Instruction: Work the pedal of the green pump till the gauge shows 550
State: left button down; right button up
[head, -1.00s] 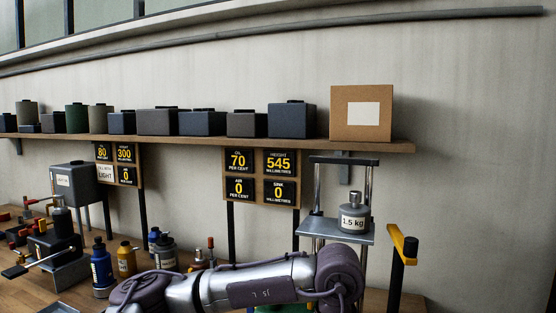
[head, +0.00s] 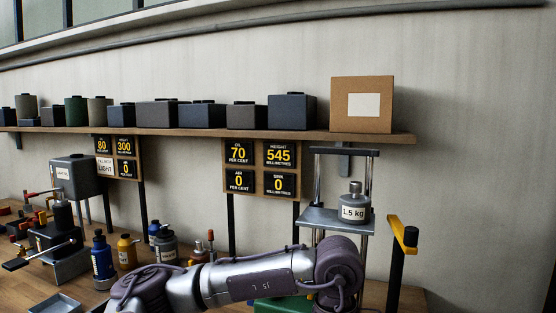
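The gauge panel (head: 279,154) marked HEIGHT reads 545 millimetres in the head view. A green body (head: 283,308), perhaps the pump, shows at the bottom edge, mostly hidden behind one of my arms. A grey lift platform (head: 325,218) between two posts carries a 1.5 kg weight (head: 354,205). A yellow-topped black lever (head: 402,236) stands to its right; I cannot tell whether it is the pedal. My arm crosses the lower middle. Neither gripper is in view.
A second station at left has a grey tank (head: 75,178), and panels (head: 103,145) reading 80, 300 and 0. Blue (head: 102,262) and yellow (head: 127,252) bottles stand on the bench. A shelf (head: 215,132) above holds several dark boxes and a cardboard box (head: 362,104).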

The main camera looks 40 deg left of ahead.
pick_arm(q)
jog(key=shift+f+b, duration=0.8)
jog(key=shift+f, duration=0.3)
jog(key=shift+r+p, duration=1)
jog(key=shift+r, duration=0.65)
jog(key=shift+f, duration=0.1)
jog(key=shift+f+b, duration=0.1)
jog(key=shift+b, duration=0.25)
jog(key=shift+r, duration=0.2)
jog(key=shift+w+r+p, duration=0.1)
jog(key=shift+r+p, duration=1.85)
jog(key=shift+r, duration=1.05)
